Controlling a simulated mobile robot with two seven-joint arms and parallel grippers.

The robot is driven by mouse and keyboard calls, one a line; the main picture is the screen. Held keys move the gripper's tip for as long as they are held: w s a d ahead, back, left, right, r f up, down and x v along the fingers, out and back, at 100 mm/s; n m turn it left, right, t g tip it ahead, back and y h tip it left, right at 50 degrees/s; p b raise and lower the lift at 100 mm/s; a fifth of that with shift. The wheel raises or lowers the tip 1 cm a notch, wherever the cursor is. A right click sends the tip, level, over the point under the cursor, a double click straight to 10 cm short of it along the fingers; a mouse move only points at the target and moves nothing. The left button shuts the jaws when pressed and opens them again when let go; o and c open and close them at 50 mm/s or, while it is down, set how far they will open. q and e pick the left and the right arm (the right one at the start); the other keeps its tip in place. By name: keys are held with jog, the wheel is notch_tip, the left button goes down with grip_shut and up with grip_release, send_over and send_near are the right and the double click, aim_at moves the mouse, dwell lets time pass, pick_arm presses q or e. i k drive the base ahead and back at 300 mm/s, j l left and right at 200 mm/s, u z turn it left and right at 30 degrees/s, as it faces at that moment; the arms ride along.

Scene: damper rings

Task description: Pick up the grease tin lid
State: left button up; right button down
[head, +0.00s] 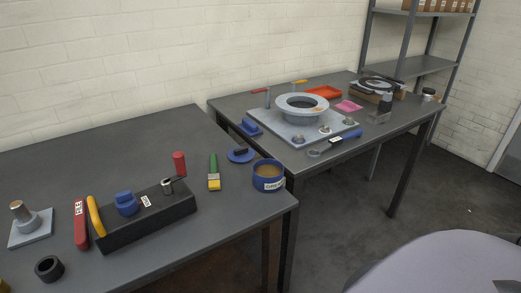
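The grease tin (268,183) is a round blue tin with a white label. It stands open near the right corner of the near table, with tan grease showing inside. A flat blue disc, which looks like the grease tin lid (241,158), lies on the same table just left of and behind the tin, apart from it. A small dark piece shows on top of the lid. Neither of my grippers is in view.
A green-handled brush (213,172) lies just left of the lid. Further left is a black tool block (145,217) with several tools. A second table holds a ring-shaped flanged part (301,103) on a plate. A pale rounded shape fills the bottom right.

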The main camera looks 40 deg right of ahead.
aim_at(242, 154)
jog(key=z, duration=1.05)
